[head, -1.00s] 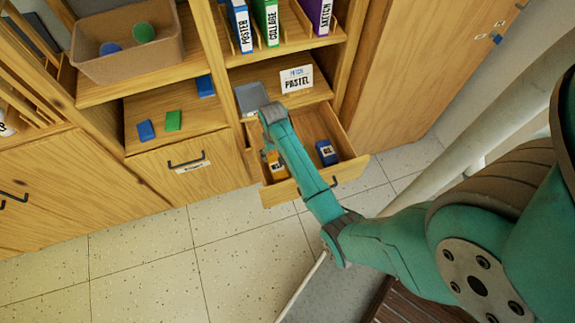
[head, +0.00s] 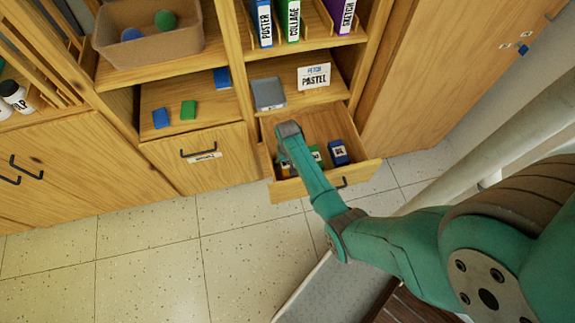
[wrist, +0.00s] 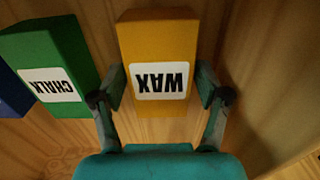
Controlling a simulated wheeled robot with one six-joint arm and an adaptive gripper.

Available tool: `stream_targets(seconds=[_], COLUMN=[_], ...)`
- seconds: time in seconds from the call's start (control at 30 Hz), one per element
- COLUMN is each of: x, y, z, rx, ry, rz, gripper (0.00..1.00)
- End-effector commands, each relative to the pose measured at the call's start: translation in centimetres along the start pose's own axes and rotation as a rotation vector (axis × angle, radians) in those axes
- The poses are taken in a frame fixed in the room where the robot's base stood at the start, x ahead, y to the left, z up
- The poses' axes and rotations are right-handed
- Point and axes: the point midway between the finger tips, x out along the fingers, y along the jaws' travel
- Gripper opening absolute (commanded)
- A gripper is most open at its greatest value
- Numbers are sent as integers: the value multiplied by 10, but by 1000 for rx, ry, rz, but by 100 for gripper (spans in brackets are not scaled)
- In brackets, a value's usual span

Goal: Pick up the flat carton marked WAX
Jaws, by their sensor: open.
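The yellow-orange WAX carton (wrist: 158,40) stands in the middle of the wrist view, its white label upside down. My gripper (wrist: 161,84) is open, with one finger on each side of the carton's near part. The fingers look close to its sides; I cannot tell whether they touch. In the head view my arm reaches into the open drawer (head: 330,182) and hides most of the WAX carton and my fingertips.
A green CHALK carton (wrist: 45,60) stands just left of the WAX carton, with a blue carton (wrist: 8,95) beyond it. In the head view a dark blue carton (head: 339,152) is in the drawer's right part. A grey box (head: 268,92) sits on the shelf above.

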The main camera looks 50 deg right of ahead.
Motion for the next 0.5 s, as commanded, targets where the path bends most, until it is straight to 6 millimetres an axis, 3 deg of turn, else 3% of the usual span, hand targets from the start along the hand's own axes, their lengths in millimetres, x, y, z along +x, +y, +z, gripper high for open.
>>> stream_targets(seconds=[0.23, 0.43, 0.5], x=[2, 2, 2], y=[0, 0, 0], z=[0, 0, 0], rx=[0, 0, 0], ry=[0, -1, 0], rz=[0, 0, 0], gripper=[75, 28, 22])
